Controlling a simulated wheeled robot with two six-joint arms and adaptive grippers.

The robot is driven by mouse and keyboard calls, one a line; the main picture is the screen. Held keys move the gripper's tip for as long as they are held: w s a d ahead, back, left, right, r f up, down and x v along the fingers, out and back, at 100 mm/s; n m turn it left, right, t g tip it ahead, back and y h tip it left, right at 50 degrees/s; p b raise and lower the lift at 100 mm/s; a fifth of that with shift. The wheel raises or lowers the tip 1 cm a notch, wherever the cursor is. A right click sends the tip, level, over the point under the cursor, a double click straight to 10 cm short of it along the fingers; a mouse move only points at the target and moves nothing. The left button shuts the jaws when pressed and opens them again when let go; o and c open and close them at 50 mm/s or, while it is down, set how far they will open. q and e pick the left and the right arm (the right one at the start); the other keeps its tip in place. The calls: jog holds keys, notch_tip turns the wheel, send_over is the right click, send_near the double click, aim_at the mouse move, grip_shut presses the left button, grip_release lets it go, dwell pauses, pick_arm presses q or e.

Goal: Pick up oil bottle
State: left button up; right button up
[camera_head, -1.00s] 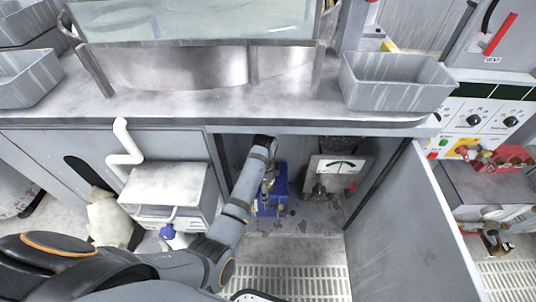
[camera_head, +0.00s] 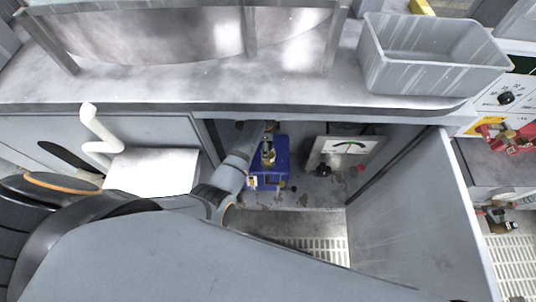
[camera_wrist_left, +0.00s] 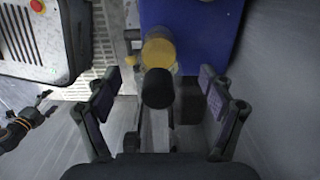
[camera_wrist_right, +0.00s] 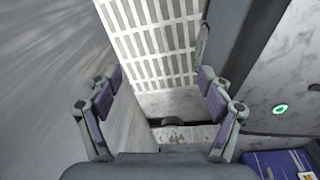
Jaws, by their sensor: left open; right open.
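A blue box-shaped unit (camera_head: 281,158) stands inside the open cabinet, with a brass-yellow fitting (camera_head: 268,155) in front of it. In the left wrist view a black-ended cylinder with a yellow round part (camera_wrist_left: 158,52) lies ahead between the fingers, against the blue unit (camera_wrist_left: 205,30). I cannot tell whether it is the oil bottle. My left gripper (camera_wrist_left: 160,95) is open around that line, apparently holding nothing; its arm reaches into the cabinet. My right gripper (camera_wrist_right: 160,85) is open and empty, above a slatted grate, with the blue unit (camera_wrist_right: 275,165) at the lower right.
The open cabinet door (camera_head: 410,220) stands on the right. A gauge box (camera_head: 343,150) sits inside the cabinet, right of the blue unit. The counter (camera_head: 190,92) overhangs the opening and carries a grey bin (camera_head: 425,60). A white pipe (camera_head: 97,130) is at the left.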

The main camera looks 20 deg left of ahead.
pick_arm(q)
jog(key=f, duration=0.2)
jog(key=f+b, duration=0.1)
jog(key=f, duration=0.1)
jog(key=shift+d+f+b, duration=0.1)
jog(key=shift+d+b, duration=0.2)
jog(key=shift+d, duration=0.1)
jog(key=shift+f, duration=0.5)
jog(key=shift+r, duration=0.1)
pick_arm(e)
jog(key=shift+w+f, duration=0.2)
jog(key=shift+w, duration=0.4)
jog(key=shift+w+f, duration=0.2)
jog(key=shift+w, duration=0.4)
pick_arm(q)
jog(key=c, duration=1.4)
jog(key=shift+c, duration=0.9)
jog(key=shift+r, duration=0.15)
pick_arm(e)
jog(key=shift+r, duration=0.1)
